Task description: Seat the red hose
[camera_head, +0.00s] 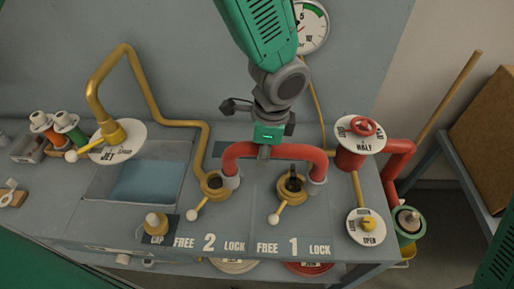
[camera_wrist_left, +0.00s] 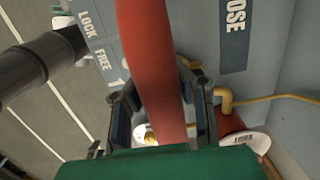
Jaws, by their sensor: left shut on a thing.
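The red hose (camera_head: 290,152) is an arch with a pale collar at each end. My left gripper (camera_head: 264,150) comes from above and is shut on the top of the arch. In the left wrist view the red hose (camera_wrist_left: 150,60) runs between the fingers of the left gripper (camera_wrist_left: 162,108). The hose's left end is beside socket 2 (camera_head: 213,186), to its right. Its right end is beside socket 1 (camera_head: 291,187), also to its right. I cannot tell whether the ends touch the bench. My right gripper is not in view.
A yellow pipe (camera_head: 165,122) runs to socket 2. A red valve (camera_head: 350,158) marked HALF and an OPEN dial (camera_head: 366,226) stand at the right. A yellow cap (camera_head: 156,223) sits front left.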

